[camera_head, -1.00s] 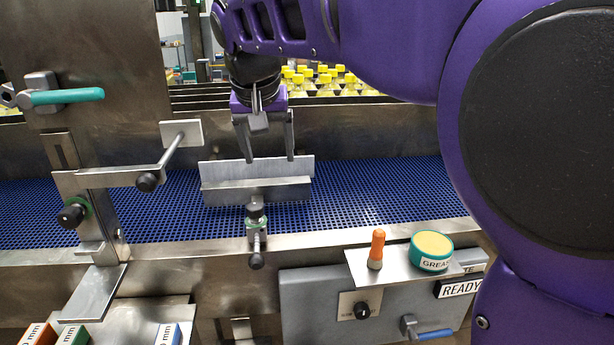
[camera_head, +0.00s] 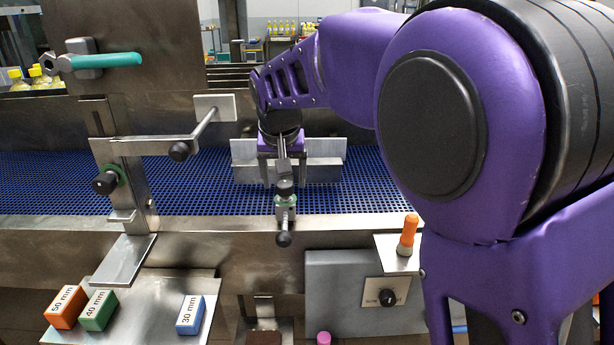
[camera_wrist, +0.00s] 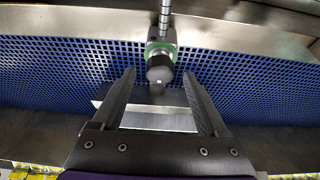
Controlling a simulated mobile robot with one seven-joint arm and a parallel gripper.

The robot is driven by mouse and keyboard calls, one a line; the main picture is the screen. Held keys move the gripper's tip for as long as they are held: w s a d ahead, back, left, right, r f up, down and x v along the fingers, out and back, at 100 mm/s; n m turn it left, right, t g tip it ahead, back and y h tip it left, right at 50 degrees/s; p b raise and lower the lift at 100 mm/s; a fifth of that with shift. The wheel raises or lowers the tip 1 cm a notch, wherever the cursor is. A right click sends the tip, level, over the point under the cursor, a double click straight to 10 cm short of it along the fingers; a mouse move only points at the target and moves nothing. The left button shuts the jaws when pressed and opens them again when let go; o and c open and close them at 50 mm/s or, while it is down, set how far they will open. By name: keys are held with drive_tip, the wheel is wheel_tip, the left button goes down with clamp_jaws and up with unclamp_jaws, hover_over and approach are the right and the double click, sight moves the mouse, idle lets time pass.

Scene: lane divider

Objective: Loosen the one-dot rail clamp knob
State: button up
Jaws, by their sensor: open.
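A black clamp knob (camera_head: 285,188) with a green collar sits on the rail clamp at the front edge of the conveyor. In the wrist view this knob (camera_wrist: 159,68) lies straight ahead, centred beyond the fingertips, with one small pale mark on its face. My gripper (camera_head: 283,168) is open and empty, pointing down over the belt behind the knob. In the wrist view the two fingers of my gripper (camera_wrist: 158,77) are spread, apart from the knob. Another black knob with a green collar (camera_head: 105,182) is on the left bracket; its dots cannot be made out.
A metal guide plate (camera_head: 325,165) stands on the blue belt (camera_head: 400,185) around my gripper. A bracket rod with a square pad (camera_head: 215,107) is to the left. An orange-capped stick (camera_head: 407,235) stands on a shelf at right. Coloured spacer blocks (camera_head: 98,310) lie front left.

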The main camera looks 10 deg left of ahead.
drive_tip(key=shift+x, duration=1.35)
clamp_jaws()
